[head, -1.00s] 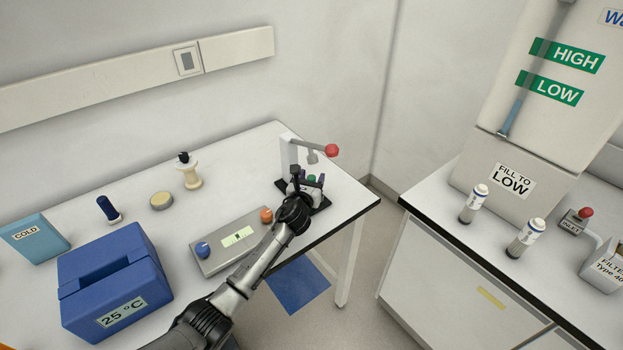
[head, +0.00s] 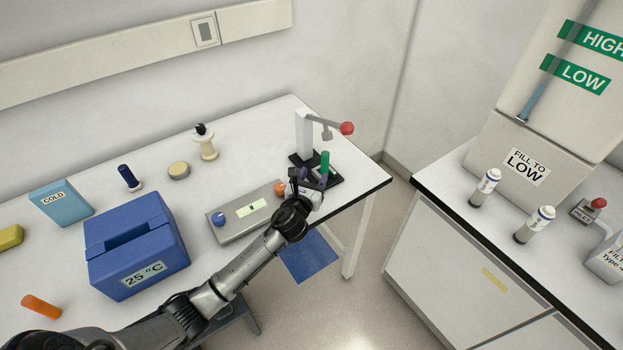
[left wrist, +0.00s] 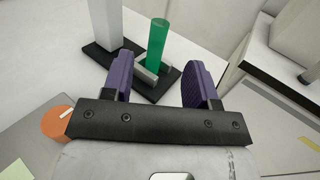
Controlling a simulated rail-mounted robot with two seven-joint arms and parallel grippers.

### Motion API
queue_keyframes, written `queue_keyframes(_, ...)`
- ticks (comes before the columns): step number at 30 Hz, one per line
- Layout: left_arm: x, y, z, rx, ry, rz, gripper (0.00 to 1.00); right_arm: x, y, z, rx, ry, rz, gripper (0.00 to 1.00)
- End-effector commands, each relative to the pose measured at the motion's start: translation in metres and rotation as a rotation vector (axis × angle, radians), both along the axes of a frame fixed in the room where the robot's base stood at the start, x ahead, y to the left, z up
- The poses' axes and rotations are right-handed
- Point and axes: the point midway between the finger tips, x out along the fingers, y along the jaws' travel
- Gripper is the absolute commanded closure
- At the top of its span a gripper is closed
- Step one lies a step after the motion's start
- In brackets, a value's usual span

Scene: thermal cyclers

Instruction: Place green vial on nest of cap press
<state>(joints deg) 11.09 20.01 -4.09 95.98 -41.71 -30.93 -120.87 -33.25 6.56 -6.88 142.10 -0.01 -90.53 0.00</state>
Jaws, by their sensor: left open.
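The green vial (head: 325,162) stands upright at the nest (left wrist: 149,72) of the cap press (head: 304,134), a white post on a dark base with a red-knobbed lever. In the left wrist view the green vial (left wrist: 157,42) rises from between the pale nest blocks; its bottom end is hidden. My left gripper (head: 312,178) is open and empty on the near side of the press. Its purple fingers (left wrist: 157,82) point at the nest, with the vial beyond their tips and apart from them. My right gripper is not in view.
A grey device (head: 246,212) with a display and blue and orange knobs lies left of the gripper. A blue 25 °C box (head: 135,247) and a COLD box (head: 61,203) stand further left. The press's lever (head: 326,123) is raised above the vial. The table's edge is close by.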

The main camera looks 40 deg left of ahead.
Motion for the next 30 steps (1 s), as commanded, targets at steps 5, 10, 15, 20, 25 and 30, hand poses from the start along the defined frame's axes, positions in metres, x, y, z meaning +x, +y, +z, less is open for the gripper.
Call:
queue_keyframes(5, -0.011, -0.004, 0.0, -0.001, 0.0, -0.001, 0.47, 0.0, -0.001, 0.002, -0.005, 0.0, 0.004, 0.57)
queue_keyframes(10, -0.013, -0.005, 0.0, -0.001, -0.001, -0.001, 0.47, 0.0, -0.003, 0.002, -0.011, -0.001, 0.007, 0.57)
queue_keyframes(15, -0.013, -0.005, 0.0, -0.001, -0.001, -0.001, 0.47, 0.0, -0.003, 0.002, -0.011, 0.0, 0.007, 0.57)
queue_keyframes(20, -0.022, -0.006, 0.0, -0.063, 0.018, 0.016, 0.47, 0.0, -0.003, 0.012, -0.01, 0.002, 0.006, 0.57)
queue_keyframes(25, -0.077, -0.017, -0.016, -0.426, 0.126, 0.133, 0.47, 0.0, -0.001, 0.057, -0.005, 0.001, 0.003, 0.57)
queue_keyframes(30, -0.173, -0.057, -0.066, -1.026, 0.235, 0.386, 0.47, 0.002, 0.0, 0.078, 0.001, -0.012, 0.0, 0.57)
